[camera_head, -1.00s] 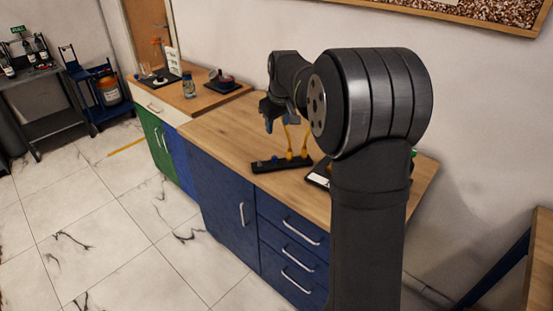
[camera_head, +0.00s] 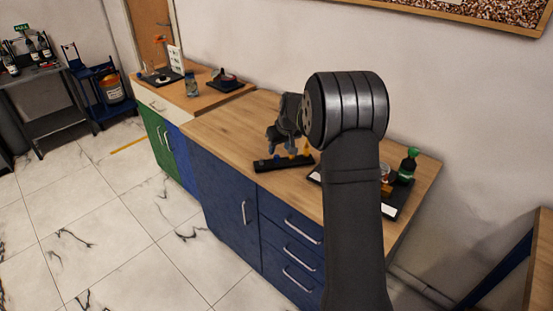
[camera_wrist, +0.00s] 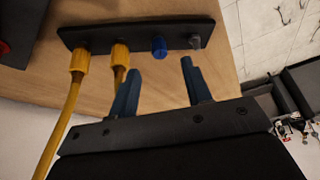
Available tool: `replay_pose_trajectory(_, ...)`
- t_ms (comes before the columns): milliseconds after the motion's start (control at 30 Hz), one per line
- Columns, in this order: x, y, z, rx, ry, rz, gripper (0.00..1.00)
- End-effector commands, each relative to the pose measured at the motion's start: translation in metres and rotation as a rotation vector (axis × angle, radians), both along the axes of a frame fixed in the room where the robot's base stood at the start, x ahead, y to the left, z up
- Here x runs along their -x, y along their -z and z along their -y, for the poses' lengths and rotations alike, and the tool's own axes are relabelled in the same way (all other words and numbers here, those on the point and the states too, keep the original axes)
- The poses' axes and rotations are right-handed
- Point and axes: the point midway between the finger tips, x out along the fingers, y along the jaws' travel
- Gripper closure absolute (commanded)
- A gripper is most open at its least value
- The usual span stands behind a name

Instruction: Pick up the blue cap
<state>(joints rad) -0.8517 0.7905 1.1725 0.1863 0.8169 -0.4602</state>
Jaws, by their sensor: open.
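The blue cap (camera_wrist: 159,47) is a small ribbed cylinder on a black bar-shaped rig (camera_wrist: 140,33) in the wrist view. It sits between a yellow fitting on its left and a small grey stub on its right. My gripper (camera_wrist: 160,70) is open, its two blue fingers pointing at the rig, with the cap just beyond and between the fingertips. The fingers do not appear to touch the cap. In the head view, my gripper (camera_head: 288,148) is low over the rig (camera_head: 284,163) on the bench; the cap cannot be made out there.
Two yellow fittings (camera_wrist: 79,61) (camera_wrist: 120,54) with yellow hoses stand on the rig, close to the left finger. A black tray (camera_head: 400,198) with a green bottle (camera_head: 408,165) is at the right of the bench.

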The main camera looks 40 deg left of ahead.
Motion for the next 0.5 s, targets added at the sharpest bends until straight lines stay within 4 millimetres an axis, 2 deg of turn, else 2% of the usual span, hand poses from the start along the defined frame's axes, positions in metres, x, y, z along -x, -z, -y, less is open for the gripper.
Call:
replay_pose_trajectory(300,-0.006,0.038,-0.018,0.001,-0.001,-0.001,0.55)
replay_pose_trajectory(500,-0.007,0.046,-0.021,0.000,-0.001,-0.001,0.55)
